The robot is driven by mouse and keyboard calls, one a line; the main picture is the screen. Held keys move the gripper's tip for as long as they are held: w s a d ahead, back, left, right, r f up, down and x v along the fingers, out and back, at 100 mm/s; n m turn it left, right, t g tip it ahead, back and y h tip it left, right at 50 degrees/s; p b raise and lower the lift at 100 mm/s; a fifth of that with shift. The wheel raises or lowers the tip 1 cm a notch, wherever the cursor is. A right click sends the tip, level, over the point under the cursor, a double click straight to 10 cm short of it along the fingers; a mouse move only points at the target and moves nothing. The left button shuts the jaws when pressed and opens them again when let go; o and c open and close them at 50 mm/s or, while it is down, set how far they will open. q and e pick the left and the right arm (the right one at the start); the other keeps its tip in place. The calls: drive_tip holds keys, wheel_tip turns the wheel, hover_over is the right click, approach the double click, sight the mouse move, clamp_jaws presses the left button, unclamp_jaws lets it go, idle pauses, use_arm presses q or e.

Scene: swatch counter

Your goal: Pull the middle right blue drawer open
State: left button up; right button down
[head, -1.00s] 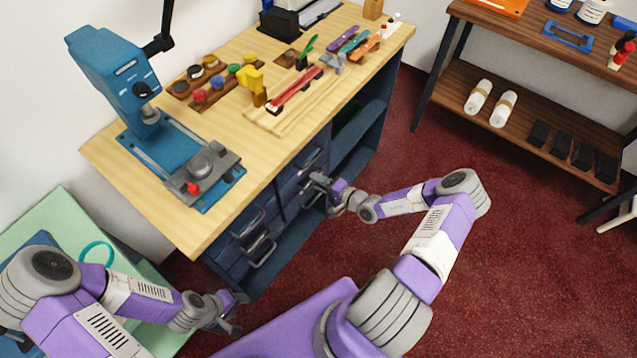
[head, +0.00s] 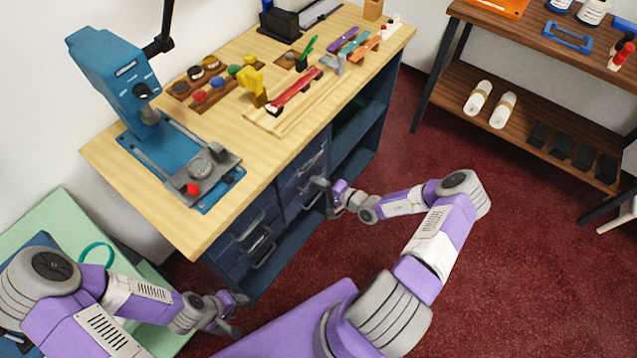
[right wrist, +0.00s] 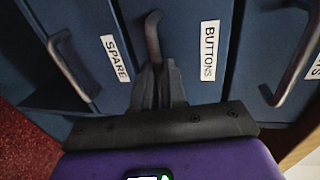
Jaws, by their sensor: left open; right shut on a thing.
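The middle right blue drawer (head: 298,203) is in the right stack of the counter's dark blue cabinet. In the right wrist view its front (right wrist: 187,75) carries the label BUTTONS (right wrist: 209,50) and a dark bar handle (right wrist: 153,38). My right gripper (head: 326,188) is at this drawer. In the right wrist view its fingers (right wrist: 158,85) are shut on the handle, hiding its lower end. The drawer front looks about level with its neighbours. My left gripper (head: 238,314) is open and empty, low in front of the cabinet's left end.
The SPARE drawer handle (right wrist: 72,66) and another drawer handle (right wrist: 290,58) flank the held one. The wooden countertop (head: 225,130) overhangs the drawers and bears a blue press (head: 112,80) and several tools. Red floor (head: 440,260) is open to the right, before a wooden shelf (head: 545,130).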

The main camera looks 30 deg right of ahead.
drive_tip(key=shift+s+r, duration=0.1)
idle(0.8)
drive_tip(key=f+p+v, duration=0.2)
drive_tip(key=v, duration=0.9)
drive_tip(key=s+f+p+v, duration=0.1)
drive_tip(key=f+p+v, duration=0.1)
drive_tip(key=v, duration=1)
drive_tip(key=shift+s+d+f+p, duration=0.2)
drive_tip(key=shift+d+f+p, duration=0.05)
drive_tip(key=shift+f+p, duration=0.2)
drive_tip(key=c, duration=1.2)
unclamp_jaws()
